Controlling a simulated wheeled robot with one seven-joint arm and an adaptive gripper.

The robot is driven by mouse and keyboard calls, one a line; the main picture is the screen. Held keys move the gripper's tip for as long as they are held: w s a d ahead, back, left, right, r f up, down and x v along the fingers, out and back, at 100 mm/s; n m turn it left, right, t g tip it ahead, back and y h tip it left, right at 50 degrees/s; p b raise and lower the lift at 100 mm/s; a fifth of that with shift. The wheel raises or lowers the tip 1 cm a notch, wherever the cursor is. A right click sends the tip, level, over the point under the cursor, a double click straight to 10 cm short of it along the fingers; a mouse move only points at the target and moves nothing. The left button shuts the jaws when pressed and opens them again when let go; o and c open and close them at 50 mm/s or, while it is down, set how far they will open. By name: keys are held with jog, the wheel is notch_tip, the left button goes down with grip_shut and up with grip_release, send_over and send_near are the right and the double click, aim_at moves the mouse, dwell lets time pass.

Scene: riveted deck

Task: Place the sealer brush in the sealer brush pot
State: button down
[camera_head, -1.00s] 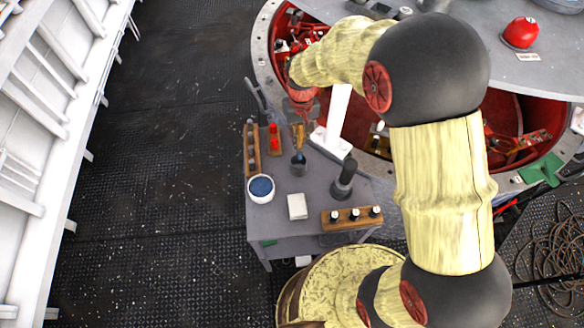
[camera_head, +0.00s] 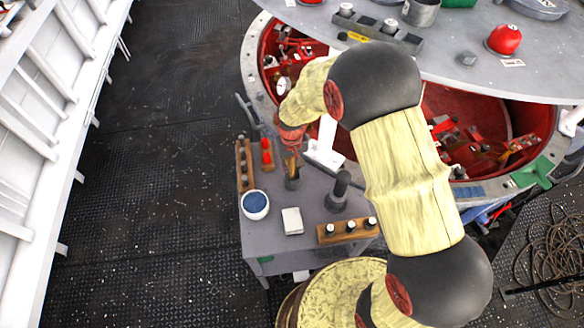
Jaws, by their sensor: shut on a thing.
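My gripper (camera_head: 290,146) is small in the view, pointing down over the grey side table. It is shut on a thin brownish item that I take to be the sealer brush (camera_head: 291,166). The brush hangs upright below the jaws, and its upper part is hidden by them. A small dark cylinder, likely the sealer brush pot (camera_head: 292,183), stands on the table directly under the brush. The brush's lower end meets or overlaps the pot's top in the picture. I cannot tell whether it is inside the pot or above it.
The grey table (camera_head: 270,230) also holds a blue-filled white bowl (camera_head: 255,205), a white block (camera_head: 292,221), a dark upright cylinder (camera_head: 338,192), wooden racks (camera_head: 347,231) and a red item (camera_head: 267,154). A white angled stand (camera_head: 324,148) is close right of my gripper.

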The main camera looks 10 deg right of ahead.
jog(key=shift+f, duration=0.2)
jog(key=c, duration=1.9)
grip_release()
jog(key=shift+o, duration=0.8)
jog(key=shift+r, duration=0.1)
notch_tip(320, 180, up, 13)
jog(key=shift+f+p, duration=0.1)
jog(key=shift+p, duration=0.35)
jog(key=s+d+r+t, duration=0.1)
jog(key=s+d+r, duration=0.25)
jog(key=r, duration=0.35)
jog(key=s+d+r+m+t, duration=0.1)
jog(key=s+d+r, duration=0.1)
jog(key=s+r, duration=0.4)
jog(key=s+d+r+t, duration=0.2)
jog(key=s+r, duration=0.1)
jog(key=r, duration=0.4)
jog(key=s+d+r, duration=0.1)
jog(key=s, duration=0.4)
jog(key=s+d+r+t, duration=0.1)
jog(key=s+d+r, duration=0.1)
jog(key=s, duration=0.3)
jog(key=shift+r+m+t, duration=0.3)
jog(key=shift+m, duration=0.1)
